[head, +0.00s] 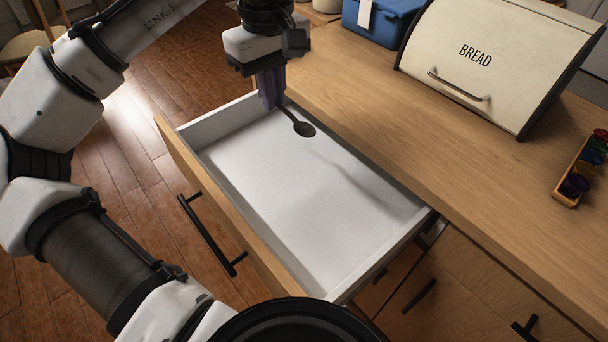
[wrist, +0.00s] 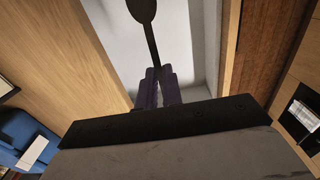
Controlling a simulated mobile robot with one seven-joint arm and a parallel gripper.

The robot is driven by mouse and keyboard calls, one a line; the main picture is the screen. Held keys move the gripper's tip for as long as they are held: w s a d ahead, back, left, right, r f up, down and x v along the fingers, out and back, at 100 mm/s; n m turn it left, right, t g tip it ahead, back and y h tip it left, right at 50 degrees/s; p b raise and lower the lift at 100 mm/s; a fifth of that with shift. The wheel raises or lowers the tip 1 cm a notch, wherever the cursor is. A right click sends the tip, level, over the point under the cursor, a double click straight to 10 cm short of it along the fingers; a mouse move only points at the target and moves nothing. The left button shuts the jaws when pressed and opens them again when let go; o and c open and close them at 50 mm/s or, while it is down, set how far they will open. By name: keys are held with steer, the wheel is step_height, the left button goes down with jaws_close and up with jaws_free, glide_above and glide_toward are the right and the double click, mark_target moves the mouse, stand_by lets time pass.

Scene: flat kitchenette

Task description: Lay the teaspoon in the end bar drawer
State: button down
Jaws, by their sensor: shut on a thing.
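The dark teaspoon (head: 302,128) is held by its handle in my gripper (head: 271,96), with its bowl pointing away from the fingers. My gripper is shut on it above the far-left end of the open drawer. The drawer (head: 300,200) is pulled out, white inside, with a wooden front and a black handle; its visible floor is empty. In the wrist view, the teaspoon (wrist: 151,35) extends from the purple fingers (wrist: 157,90) over the white drawer floor (wrist: 190,45). The spoon appears above the floor; its exact height is hard to tell.
The wooden counter (head: 360,95) borders the drawer. On it are a cream bread bin (head: 495,60), a blue box (head: 385,18) and a rack of coloured pods (head: 580,178). More closed drawers lie at lower right. Wooden floor (head: 130,140) is at left.

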mark_target(281, 184)
step_height(281, 184, down, 20)
steer(key=shift+r+b, duration=0.15)
steer(key=shift+b, duration=0.45)
steer(key=c, duration=2)
jaws_free()
steer(key=shift+f, duration=0.2)
steer(key=o, duration=0.4)
steer(key=shift+o, duration=0.2)
step_height(281, 184, up, 12)
steer(key=shift+r+p, duration=0.25)
steer(key=shift+p, duration=0.2)
